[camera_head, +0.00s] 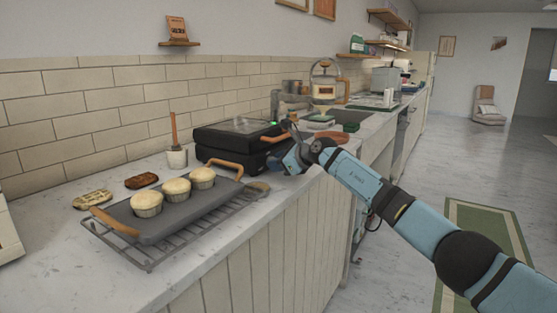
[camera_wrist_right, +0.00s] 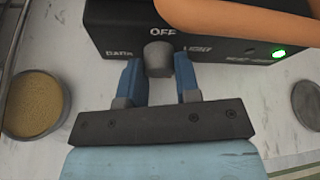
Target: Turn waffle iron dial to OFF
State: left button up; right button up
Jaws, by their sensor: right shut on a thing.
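The black waffle iron (camera_head: 232,140) stands on the counter against the tiled wall, with an orange-brown handle at its front. In the right wrist view its front panel (camera_wrist_right: 115,25) shows the labels OFF, DARK and LIGHT and a lit green lamp (camera_wrist_right: 278,54). The grey dial (camera_wrist_right: 158,58) sits just below the OFF label; which way it points I cannot tell. My right gripper (camera_wrist_right: 159,80) has its blue fingers on both sides of the dial and is shut on it. In the head view my right gripper (camera_head: 296,158) is at the iron's right side. My left gripper is not in view.
A tray (camera_head: 185,217) with several muffins on a wire rack (camera_head: 150,258) stands in front of the iron. A round tan-topped thing (camera_wrist_right: 35,103) lies left of my right gripper and a grey disc (camera_wrist_right: 306,102) lies right of it.

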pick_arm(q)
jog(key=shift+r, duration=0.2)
pick_arm(e)
jog(key=shift+f, duration=0.1)
jog(key=o, duration=0.9)
jog(key=shift+s+d, duration=0.1)
jog(key=shift+s+d+r+p, duration=0.15)
jog(key=shift+d+r+p, duration=0.05)
jog(key=shift+r+p, duration=0.1)
jog(key=p+v, duration=0.2)
jog(key=v, duration=0.4)
jog(key=shift+s+d+r, duration=0.15)
jog(key=shift+s+r, duration=0.05)
pick_arm(q)
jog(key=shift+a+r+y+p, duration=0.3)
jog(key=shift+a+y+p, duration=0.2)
jog(key=shift+p, duration=0.1)
pick_arm(e)
jog(key=shift+v, duration=3.2)
